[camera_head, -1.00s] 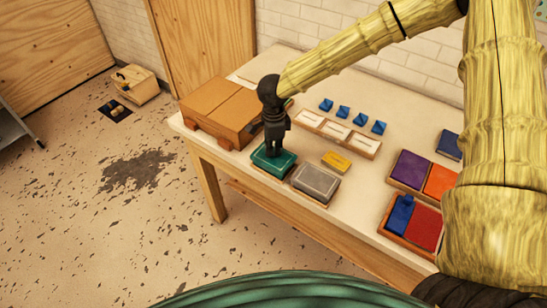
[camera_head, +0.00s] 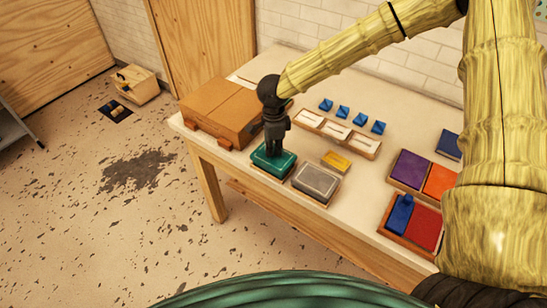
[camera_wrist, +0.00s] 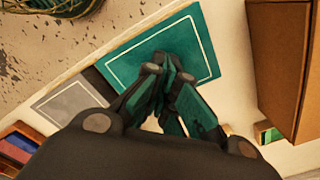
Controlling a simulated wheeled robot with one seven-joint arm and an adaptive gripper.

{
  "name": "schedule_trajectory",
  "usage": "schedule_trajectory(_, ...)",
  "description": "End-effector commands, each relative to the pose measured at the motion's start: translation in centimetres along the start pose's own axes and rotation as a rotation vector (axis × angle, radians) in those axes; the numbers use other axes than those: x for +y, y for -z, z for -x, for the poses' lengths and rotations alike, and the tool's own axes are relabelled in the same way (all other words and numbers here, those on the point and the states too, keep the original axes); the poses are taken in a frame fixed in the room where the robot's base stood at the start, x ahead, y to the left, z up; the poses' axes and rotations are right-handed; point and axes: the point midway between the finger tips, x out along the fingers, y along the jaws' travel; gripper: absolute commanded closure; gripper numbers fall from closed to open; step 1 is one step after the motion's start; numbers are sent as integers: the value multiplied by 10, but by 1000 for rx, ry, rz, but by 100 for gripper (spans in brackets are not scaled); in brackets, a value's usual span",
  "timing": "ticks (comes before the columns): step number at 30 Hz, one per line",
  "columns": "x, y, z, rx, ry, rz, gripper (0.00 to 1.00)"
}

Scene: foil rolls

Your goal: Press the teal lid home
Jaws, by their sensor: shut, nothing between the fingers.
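The teal lid (camera_head: 273,161) is a flat rectangle with a thin pale border line, on a wooden-edged holder at the table's front left. It also shows in the wrist view (camera_wrist: 120,63). My gripper (camera_head: 272,152) is shut and empty, pointing down, with its fingertips at the lid's top near its middle. In the wrist view its closed fingertips (camera_wrist: 165,66) overlap the lid's surface. Whether they touch it, and whether the lid sits fully down, I cannot tell.
A grey lid (camera_head: 316,181) lies just right of the teal one. A brown box (camera_head: 222,108) stands close behind left. A yellow block (camera_head: 336,161), white-topped tray (camera_head: 338,133), several blue pieces (camera_head: 343,112) and colored trays (camera_head: 412,168) lie rightward. The table's front edge is near.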

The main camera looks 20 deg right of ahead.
Motion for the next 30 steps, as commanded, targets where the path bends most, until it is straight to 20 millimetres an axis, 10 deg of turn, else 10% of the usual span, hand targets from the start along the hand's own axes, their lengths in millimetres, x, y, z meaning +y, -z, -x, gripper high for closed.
schedule_trajectory(30, 0, 0, -14, 0, 0, 0, 100)
